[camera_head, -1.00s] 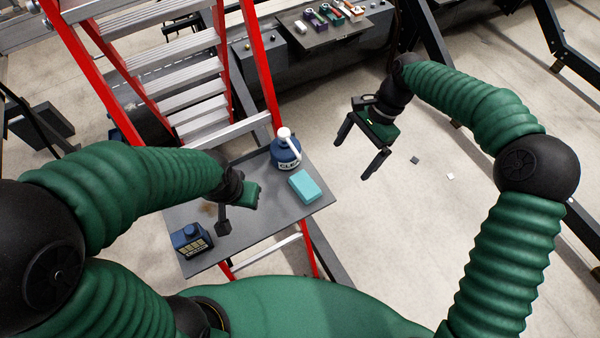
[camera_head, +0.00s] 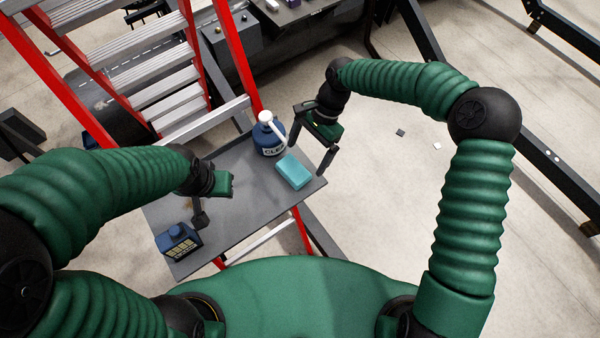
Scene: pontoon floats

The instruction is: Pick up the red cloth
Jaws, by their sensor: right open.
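I see no red cloth in the head view. A teal folded cloth or sponge-like block (camera_head: 294,172) lies on the grey ladder tray (camera_head: 239,212) near its right edge. My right gripper (camera_head: 309,158) is open and empty, with its two fingers apart and pointing down beside the teal block, at the tray's right edge. I cannot tell its height above the tray. My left gripper (camera_head: 207,205) is over the left part of the tray. Its own arm partly hides it, so its opening is unclear.
A blue jug with a white top (camera_head: 268,138) stands on the tray behind the teal block. A dark blue box-like item (camera_head: 179,242) sits at the tray's front left. The red ladder (camera_head: 228,50) rises behind. Open floor (camera_head: 390,210) lies to the right.

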